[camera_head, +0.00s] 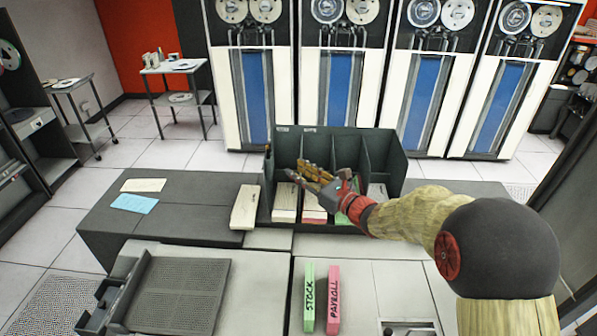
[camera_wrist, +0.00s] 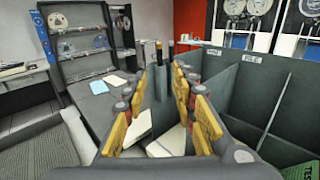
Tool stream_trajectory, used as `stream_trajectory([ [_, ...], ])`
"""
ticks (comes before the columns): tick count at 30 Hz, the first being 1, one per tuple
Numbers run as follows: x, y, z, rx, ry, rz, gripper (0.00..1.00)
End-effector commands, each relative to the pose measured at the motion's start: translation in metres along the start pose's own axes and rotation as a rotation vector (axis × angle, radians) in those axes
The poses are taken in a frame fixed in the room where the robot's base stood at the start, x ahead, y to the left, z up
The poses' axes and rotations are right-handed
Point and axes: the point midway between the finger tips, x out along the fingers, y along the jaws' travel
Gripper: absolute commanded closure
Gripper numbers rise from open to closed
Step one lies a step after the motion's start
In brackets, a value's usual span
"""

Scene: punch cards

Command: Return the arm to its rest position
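My arm reaches in from the right in the head view. My gripper (camera_head: 306,178) is over the dark card rack (camera_head: 342,145), pointing left, above its left compartments. In the wrist view the yellow fingers (camera_wrist: 160,98) stand apart with an open gap, and nothing is held between them. Pale cards show below and beyond the fingers. In the rack are a pale deck (camera_head: 285,201), a pale and red deck (camera_head: 313,208) and a green deck (camera_head: 345,217). My gripper and wrist partly hide the rack's contents.
A pale deck (camera_head: 245,207) lies beside the rack's left side. A green STOCK deck (camera_head: 309,298) and pink PAYROLL deck (camera_head: 334,300) stand on the front surface. Loose white (camera_head: 143,185) and blue (camera_head: 133,203) cards lie on the left counter. Tape cabinets (camera_head: 270,20) stand behind.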

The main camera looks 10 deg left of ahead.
Motion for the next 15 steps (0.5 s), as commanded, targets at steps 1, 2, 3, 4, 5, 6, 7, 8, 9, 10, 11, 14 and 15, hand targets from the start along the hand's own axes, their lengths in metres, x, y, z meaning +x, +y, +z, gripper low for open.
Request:
stream_trajectory([
  [1, 0.000, 0.000, 0.000, 0.000, 0.000, 0.000, 0.72],
  [2, 0.000, 0.000, 0.000, 0.000, 0.000, 0.000, 0.72],
  [3, 0.000, 0.000, 0.000, -0.001, 0.000, 0.000, 0.72],
  [4, 0.000, 0.000, 0.000, -0.004, 0.000, 0.000, 0.72],
  [5, 0.000, 0.000, 0.000, -0.011, 0.000, 0.000, 0.72],
  [6, 0.000, 0.000, -0.001, -0.027, 0.002, -0.001, 0.72],
  [7, 0.000, 0.001, -0.003, -0.049, 0.009, 0.004, 0.72],
  [8, 0.000, 0.006, -0.007, -0.077, 0.024, 0.022, 0.72],
  [9, -0.001, 0.014, -0.015, -0.112, 0.047, 0.050, 0.72],
  [10, -0.004, 0.021, -0.024, -0.138, 0.069, 0.076, 0.72],
  [11, -0.007, 0.030, -0.034, -0.166, 0.094, 0.106, 0.72],
  [14, -0.022, 0.064, -0.063, -0.278, 0.177, 0.228, 0.72],
  [15, -0.030, 0.077, -0.070, -0.329, 0.204, 0.279, 0.72],
])
